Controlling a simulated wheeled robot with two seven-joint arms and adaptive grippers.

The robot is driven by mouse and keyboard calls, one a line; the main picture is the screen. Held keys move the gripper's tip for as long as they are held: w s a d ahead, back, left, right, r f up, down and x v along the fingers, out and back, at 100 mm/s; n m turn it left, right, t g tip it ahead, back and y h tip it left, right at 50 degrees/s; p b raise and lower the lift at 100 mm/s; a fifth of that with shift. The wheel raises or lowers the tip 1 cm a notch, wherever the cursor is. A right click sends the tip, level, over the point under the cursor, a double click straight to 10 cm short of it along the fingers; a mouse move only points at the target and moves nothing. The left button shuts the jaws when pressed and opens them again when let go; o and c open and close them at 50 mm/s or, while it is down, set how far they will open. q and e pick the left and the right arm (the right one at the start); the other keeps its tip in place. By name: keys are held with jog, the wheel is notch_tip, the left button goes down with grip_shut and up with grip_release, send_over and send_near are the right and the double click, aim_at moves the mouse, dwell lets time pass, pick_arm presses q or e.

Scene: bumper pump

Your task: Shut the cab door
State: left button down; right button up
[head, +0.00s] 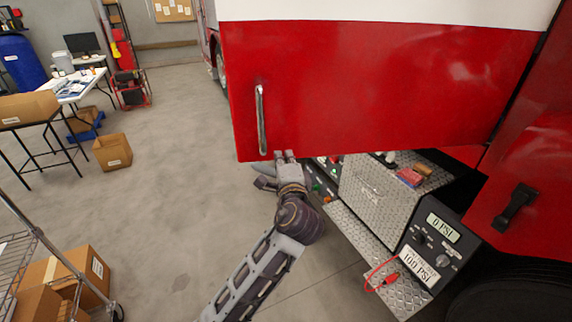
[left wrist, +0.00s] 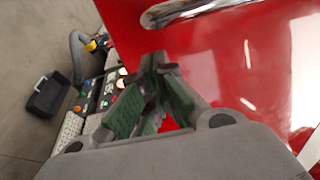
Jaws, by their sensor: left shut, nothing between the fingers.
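The cab door (head: 360,90) is a large red panel with a white upper band. It stands swung out from the truck, with dark space and equipment showing under its lower edge. A vertical silver handle (head: 261,120) sits near its left edge; part of it shows at the top of the left wrist view (left wrist: 190,12). My left gripper (head: 284,154) is at the door's lower edge, right of and below the handle. Its green-padded fingers (left wrist: 160,75) are shut with nothing held, close to the red surface; I cannot tell whether they touch it. My right gripper is not in view.
Below the door are a diamond-plate step (head: 375,200) and a pump panel (head: 435,245) with a red cable. A wire cart (head: 30,260) and boxes (head: 85,270) stand at lower left. Tables stand at upper left. The floor (head: 180,170) between is clear.

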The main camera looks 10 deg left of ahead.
aim_at(281, 145)
pick_arm(q)
jog(key=shift+p+x, duration=0.45)
jog(key=shift+x, duration=1.75)
